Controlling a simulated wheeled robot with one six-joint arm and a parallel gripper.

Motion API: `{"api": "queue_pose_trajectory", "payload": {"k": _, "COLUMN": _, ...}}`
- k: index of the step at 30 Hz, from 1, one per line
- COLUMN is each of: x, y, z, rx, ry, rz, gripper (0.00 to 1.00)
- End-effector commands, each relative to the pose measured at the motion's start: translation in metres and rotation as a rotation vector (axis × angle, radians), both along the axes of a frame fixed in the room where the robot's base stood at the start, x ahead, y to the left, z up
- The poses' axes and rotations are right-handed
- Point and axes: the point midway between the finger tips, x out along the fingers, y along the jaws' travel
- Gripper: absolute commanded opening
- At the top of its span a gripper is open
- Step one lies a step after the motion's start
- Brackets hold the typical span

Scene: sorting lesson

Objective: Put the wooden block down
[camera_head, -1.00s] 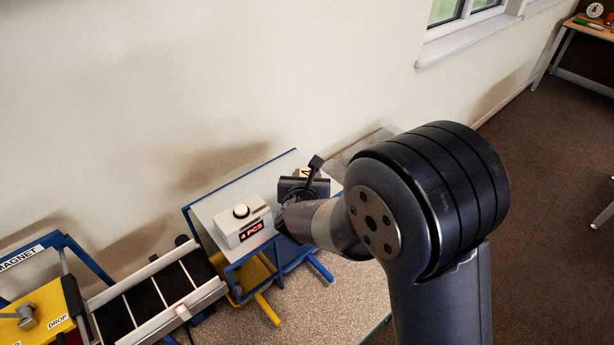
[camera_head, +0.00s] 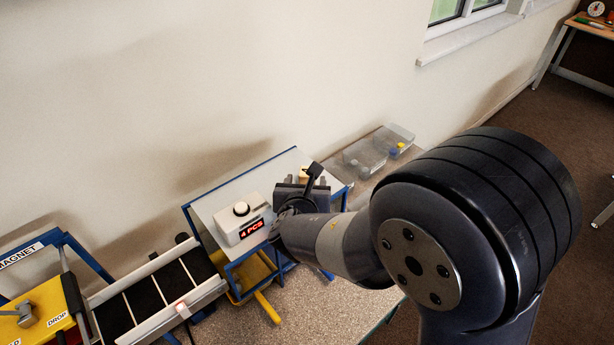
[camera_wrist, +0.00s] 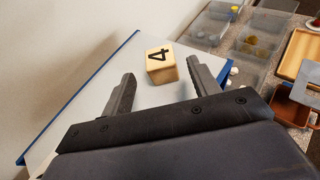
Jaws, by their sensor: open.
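The wooden block (camera_wrist: 161,64) is a pale cube with a black 4 on its top. In the wrist view it rests on the grey-white platform (camera_wrist: 95,95) with blue edges, just beyond and between my fingertips. My gripper (camera_wrist: 164,80) is open, with a finger on each side and clear space around the block. In the head view my gripper (camera_head: 300,182) is over the platform's right part, and only a bit of the block (camera_head: 305,174) shows behind it.
A conveyor (camera_head: 150,295) and a yellow magnet station (camera_head: 38,305) are at left. Clear bins (camera_head: 365,157) with small parts stand right of the platform. A wall is behind.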

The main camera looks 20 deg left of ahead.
Motion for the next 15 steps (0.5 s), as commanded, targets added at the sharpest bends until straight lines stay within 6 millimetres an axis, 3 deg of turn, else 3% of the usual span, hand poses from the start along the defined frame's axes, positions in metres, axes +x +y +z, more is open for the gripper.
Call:
{"api": "queue_pose_trajectory", "payload": {"k": 6, "x": -0.036, "y": -0.011, "z": 0.015, "rx": 0.001, "ry": -0.001, "rz": 0.003, "gripper": 0.58}}
{"api": "queue_pose_trajectory", "payload": {"k": 15, "x": -0.058, "y": -0.018, "z": 0.025, "rx": 0.000, "ry": 0.000, "rz": 0.000, "gripper": 0.58}}
